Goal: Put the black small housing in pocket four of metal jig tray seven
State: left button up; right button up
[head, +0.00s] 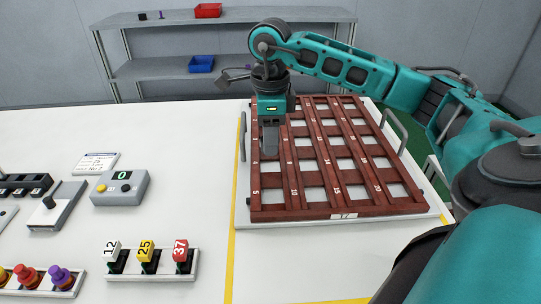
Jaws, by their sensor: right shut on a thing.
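The jig tray (310,212) is a red-brown grid of square pockets on a pale base, on the right part of the white table. A small tag (343,216) sits on its front edge; I cannot read its number for sure. White numbers mark the pockets, with a 5 at the front left. My right gripper (270,152) points straight down over the left column, behind the pocket marked 5. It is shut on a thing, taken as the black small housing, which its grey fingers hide. I cannot tell whether that thing touches the pocket floor. My left gripper is out of view.
Metal handles (242,137) flank the tray. A rack (152,277) holds tags 12, 25 and 37. A grey box with a green display (121,188) and a lever box (56,205) stand at left. Shelves (225,70) with red and blue bins stand behind.

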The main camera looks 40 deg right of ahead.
aim_at(270, 168)
jog(key=shift+f, duration=2.3)
jog(key=shift+b, duration=0.3)
jog(key=shift+f, duration=0.2)
jog(key=o, duration=1)
notch_tip(270, 168, up, 12)
jog(key=shift+r+p, duration=0.25)
jog(key=shift+p, duration=0.6)
